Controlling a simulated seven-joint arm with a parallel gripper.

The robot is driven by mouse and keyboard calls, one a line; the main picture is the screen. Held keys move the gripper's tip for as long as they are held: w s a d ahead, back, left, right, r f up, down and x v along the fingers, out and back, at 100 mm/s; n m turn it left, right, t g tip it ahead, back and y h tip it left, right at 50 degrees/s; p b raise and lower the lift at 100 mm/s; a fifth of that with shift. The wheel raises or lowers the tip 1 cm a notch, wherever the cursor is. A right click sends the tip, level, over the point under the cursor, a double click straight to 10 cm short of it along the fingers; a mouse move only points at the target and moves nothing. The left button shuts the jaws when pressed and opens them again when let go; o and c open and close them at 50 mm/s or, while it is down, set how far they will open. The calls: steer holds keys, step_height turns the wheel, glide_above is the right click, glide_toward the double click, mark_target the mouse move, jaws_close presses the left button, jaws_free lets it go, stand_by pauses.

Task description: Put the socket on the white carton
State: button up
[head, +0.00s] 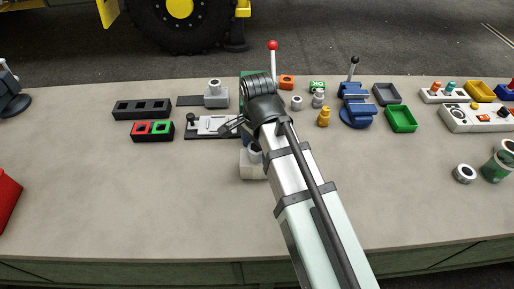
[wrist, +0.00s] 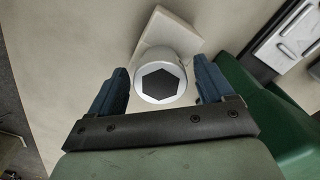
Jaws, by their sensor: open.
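The socket (wrist: 161,55) is a silver-grey cylinder with a dark hexagonal hole facing up. In the wrist view it stands on the white carton (wrist: 188,30), near one end of it. In the head view the white carton (head: 252,171) sits on the bench just left of my forearm, and the socket on top is partly covered by my arm. My gripper (wrist: 159,76) is open, with one blue finger on each side of the socket and a visible gap on both sides. My fingers are mostly hidden behind my arm in the head view.
A green box-shaped thing (wrist: 265,125) lies close to the right of my gripper in the wrist view. A grey plate with a clamp (head: 212,126), a red and green tray (head: 152,131) and a blue vise (head: 356,108) stand behind. The front of the bench is mostly clear.

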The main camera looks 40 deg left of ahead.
step_height(320, 180, up, 12)
stand_by(0.6)
steer(key=shift+w+f, duration=0.1)
steer(key=shift+f, duration=0.05)
